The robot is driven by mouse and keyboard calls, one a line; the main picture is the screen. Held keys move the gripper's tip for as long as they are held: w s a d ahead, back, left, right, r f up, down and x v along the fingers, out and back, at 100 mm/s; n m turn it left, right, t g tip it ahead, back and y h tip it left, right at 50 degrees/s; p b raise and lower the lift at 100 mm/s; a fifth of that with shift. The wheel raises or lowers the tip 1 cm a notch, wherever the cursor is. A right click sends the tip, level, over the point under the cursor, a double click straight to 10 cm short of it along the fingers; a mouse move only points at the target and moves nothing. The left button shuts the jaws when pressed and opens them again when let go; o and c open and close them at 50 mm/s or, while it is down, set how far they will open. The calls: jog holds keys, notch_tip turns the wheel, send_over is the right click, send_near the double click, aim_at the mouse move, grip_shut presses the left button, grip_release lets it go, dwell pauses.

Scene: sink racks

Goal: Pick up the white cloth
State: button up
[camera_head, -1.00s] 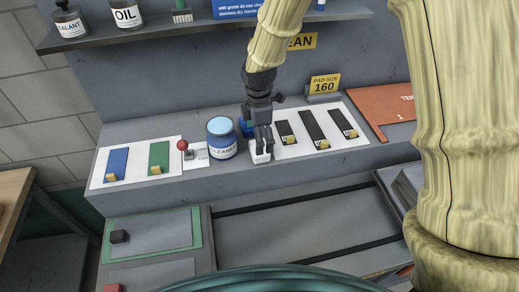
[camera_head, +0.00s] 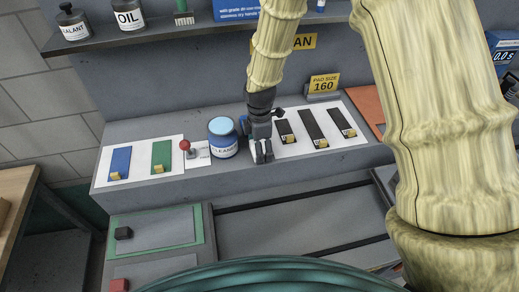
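My gripper (camera_head: 263,157) points down at the front of the grey ledge, just right of the blue cleaner jar (camera_head: 223,138). Its dark fingers look close together, but the view is too small to tell whether they are open or shut. I cannot make out the white cloth for certain now. The small white piece seen earlier at the fingertips is hidden behind or under the gripper. I cannot tell whether the fingers touch it.
A white sheet with black strips (camera_head: 314,128) lies right of my gripper. On the left is a white sheet with blue and green strips (camera_head: 161,157). A red-knobbed lever (camera_head: 185,146) stands beside the jar. A shelf (camera_head: 150,42) with bottles hangs above.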

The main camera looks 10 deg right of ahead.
jog(key=c, duration=0.4)
jog(key=shift+o, duration=0.2)
jog(key=shift+r, duration=0.1)
notch_tip(320, 180, up, 10)
jog(key=b, duration=0.3)
jog(key=shift+b, duration=0.4)
jog(key=shift+o, duration=0.6)
jog(key=shift+f, duration=0.2)
jog(key=shift+c, duration=0.5)
